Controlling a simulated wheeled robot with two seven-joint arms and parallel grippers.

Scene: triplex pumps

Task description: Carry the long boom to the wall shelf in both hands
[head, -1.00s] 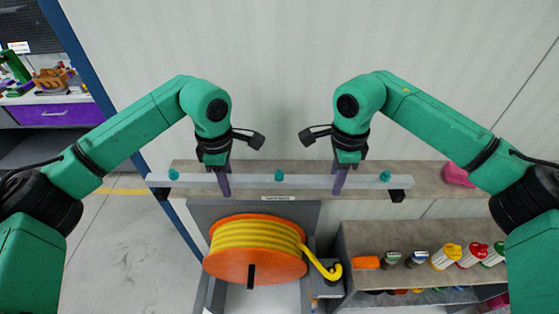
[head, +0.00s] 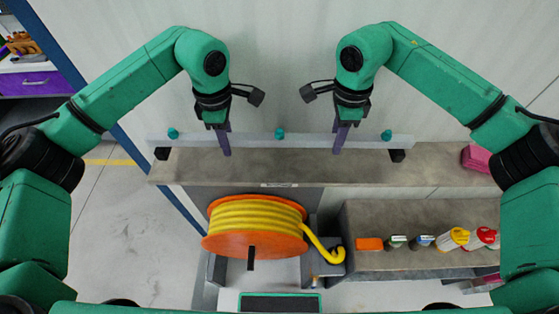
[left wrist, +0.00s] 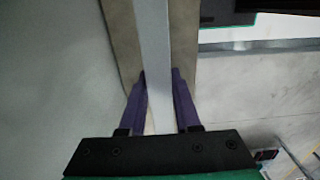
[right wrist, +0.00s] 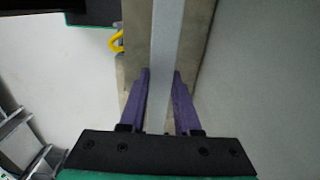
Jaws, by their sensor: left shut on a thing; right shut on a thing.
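The long boom (head: 255,142) is a pale grey bar with several teal knobs and black blocks under its ends. It lies level across the head view, over the back part of the grey-brown wall shelf (head: 280,170). Whether it touches the shelf is unclear. My left gripper (head: 224,146) is shut on its left half, and my right gripper (head: 340,143) on its right half. Both wrist views show the bar between purple fingers, in the left wrist view (left wrist: 155,50) and the right wrist view (right wrist: 165,45).
A yellow hose reel with orange sides (head: 255,225) stands below the shelf front. A lower shelf (head: 400,215) at right holds an orange block (head: 369,244) and several bottles. A pink item (head: 476,157) sits at the shelf's right end. The wall is close behind the boom.

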